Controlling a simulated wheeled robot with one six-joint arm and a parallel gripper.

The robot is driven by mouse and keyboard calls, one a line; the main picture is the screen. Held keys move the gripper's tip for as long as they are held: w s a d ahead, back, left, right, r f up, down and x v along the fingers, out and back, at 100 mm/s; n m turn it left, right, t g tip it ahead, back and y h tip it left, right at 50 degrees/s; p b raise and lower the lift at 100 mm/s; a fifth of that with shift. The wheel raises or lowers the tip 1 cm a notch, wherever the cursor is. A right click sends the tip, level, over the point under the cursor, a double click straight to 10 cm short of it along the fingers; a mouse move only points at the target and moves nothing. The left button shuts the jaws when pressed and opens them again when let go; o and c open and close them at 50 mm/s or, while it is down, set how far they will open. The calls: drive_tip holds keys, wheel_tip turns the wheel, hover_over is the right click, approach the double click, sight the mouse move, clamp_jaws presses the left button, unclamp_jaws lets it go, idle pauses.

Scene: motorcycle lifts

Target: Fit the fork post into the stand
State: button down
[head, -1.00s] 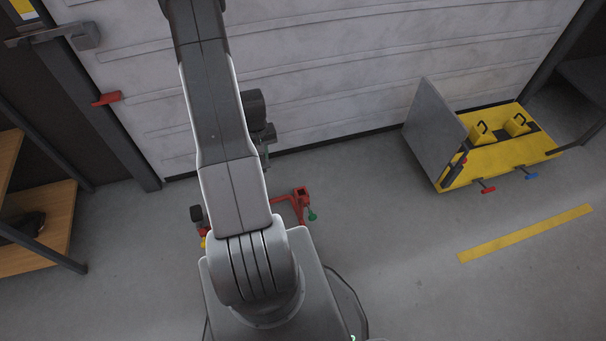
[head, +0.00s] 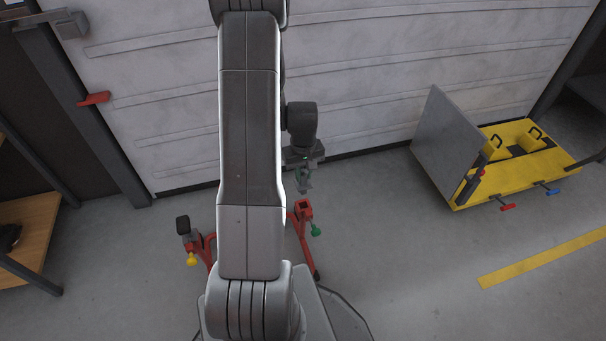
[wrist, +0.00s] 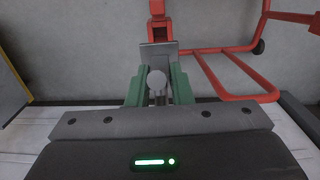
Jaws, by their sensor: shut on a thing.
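My gripper (head: 304,181) is shut on the fork post, a small grey piece (wrist: 157,80) that shows between the green fingers in the wrist view. In the wrist view the stand's red tubes (wrist: 215,78) lie ahead and to the right. My arm hides the stand's middle.
The stand carries a green knob (head: 316,230), a yellow knob (head: 192,259) and a black pad (head: 183,225). A ribbed pale door (head: 370,70) closes the back. A yellow lift unit (head: 500,183) with a grey panel (head: 450,138) stands right. Floor between is clear.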

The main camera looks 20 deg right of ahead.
sight(304, 193)
drive_tip(key=shift+f+b, duration=2.15)
drive_tip(key=shift+f, duration=1)
drive_tip(key=shift+s, duration=0.15)
drive_tip(key=shift+f+b, duration=1.7)
drive_tip(key=shift+f, duration=0.45)
drive_tip(key=c, duration=1.2)
unclamp_jaws()
wheel_tip(304, 193, up, 14)
drive_tip(key=p, duration=0.5)
drive_tip(key=shift+f, duration=0.1)
wheel_tip(304, 193, down, 14)
drive_tip(key=b, duration=0.4)
drive_tip(key=shift+r+b, duration=0.2)
drive_tip(key=shift+b, duration=0.2)
